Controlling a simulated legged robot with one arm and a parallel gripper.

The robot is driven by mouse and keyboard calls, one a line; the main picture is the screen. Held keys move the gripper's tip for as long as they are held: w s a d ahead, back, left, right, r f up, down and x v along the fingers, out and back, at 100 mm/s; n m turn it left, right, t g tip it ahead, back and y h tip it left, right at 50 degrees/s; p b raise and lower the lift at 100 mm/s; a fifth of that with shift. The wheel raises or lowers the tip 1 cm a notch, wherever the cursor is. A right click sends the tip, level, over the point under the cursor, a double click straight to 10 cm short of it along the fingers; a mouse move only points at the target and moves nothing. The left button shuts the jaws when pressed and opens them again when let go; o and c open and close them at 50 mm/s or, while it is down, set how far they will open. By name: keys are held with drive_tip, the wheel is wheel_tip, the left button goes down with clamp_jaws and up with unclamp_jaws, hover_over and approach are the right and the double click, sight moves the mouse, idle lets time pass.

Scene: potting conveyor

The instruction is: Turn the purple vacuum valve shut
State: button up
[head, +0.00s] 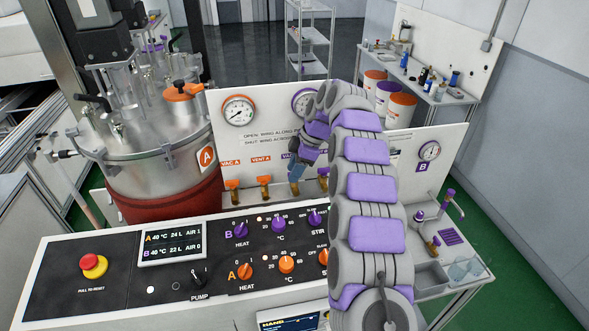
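The panel behind the console carries a row of small valves. A purple label starting "VAC" (288,156) shows just left of my arm. Below it a brass valve body (295,188) shows under my gripper (297,172). The handle of that valve is hidden, so its turn angle cannot be told. My gripper points down at this valve, touching or very near it; its fingers are too small and covered to tell open from shut. The orange VAC A valve (233,184) and orange VENT A valve (265,181) stand to the left.
A steel vessel (145,165) marked A stands left. The console (190,265) in front bears purple and orange knobs and a red stop button (94,264). Gauges (239,110) sit above the valves. My arm covers the panel's right middle.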

drive_tip(key=shift+o, duration=0.4)
drive_tip(key=shift+s+r, duration=0.1)
drive_tip(key=shift+s, duration=0.05)
drive_tip(key=shift+d+r, duration=0.1)
drive_tip(key=shift+r, duration=0.1)
drive_tip(key=w+d+r+p, duration=0.1)
drive_tip(key=w+d+r, duration=0.1)
drive_tip(key=d, duration=1)
drive_tip(key=shift+d+r+p, duration=0.15)
drive_tip(key=shift+d+p, duration=0.2)
